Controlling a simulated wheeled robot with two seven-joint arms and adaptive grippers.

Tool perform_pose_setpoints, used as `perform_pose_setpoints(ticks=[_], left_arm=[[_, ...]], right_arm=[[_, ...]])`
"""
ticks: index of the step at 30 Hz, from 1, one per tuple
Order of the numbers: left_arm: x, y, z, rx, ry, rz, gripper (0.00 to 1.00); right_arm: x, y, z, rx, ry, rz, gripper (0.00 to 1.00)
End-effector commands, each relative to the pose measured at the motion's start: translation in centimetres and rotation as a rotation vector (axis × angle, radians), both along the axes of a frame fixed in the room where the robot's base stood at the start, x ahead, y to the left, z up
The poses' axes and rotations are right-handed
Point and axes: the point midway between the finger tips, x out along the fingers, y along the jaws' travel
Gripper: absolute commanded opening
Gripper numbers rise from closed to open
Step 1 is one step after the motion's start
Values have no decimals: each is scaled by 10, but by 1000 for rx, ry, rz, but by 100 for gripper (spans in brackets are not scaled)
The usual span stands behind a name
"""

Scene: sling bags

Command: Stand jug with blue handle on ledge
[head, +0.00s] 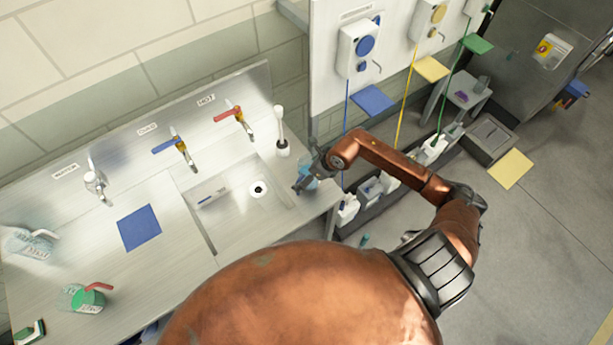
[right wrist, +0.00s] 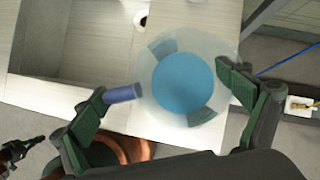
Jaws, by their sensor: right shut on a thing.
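The jug with the blue handle is clear with a round blue lid (right wrist: 183,84), seen from above in the right wrist view. Its blue handle (right wrist: 122,93) points to the left finger. My right gripper (right wrist: 165,105) is shut on the jug, with one finger at the handle and the other at the far side. In the head view the jug (head: 307,183) is partly hidden by my right gripper (head: 303,178), by the right end of the steel sink counter (head: 318,197). Whether its base touches the counter is unclear. A dark jointed part at the lower left of the wrist view may be my left gripper (right wrist: 28,148).
A dark trough (head: 375,205) with bottles is right of the counter.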

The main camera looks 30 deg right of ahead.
Motion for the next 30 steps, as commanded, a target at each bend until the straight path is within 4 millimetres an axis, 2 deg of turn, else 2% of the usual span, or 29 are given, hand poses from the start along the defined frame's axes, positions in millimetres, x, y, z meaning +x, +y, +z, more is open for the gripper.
perform_pose_setpoints(ticks=[8,17,18,21,30], left_arm=[[-11,1,16,2,14,2,0],[-19,1,13,2,24,4,0],[-18,1,13,2,24,4,0],[-17,1,13,2,23,4,0],[-14,1,15,2,18,4,0]], right_arm=[[1,-3,-30,1,-1,-1,50],[1,-3,-34,-1,-2,0,50],[1,-3,-35,-2,1,0,95],[0,-3,-35,-2,1,0,100],[1,-3,-33,-2,1,0,100]])
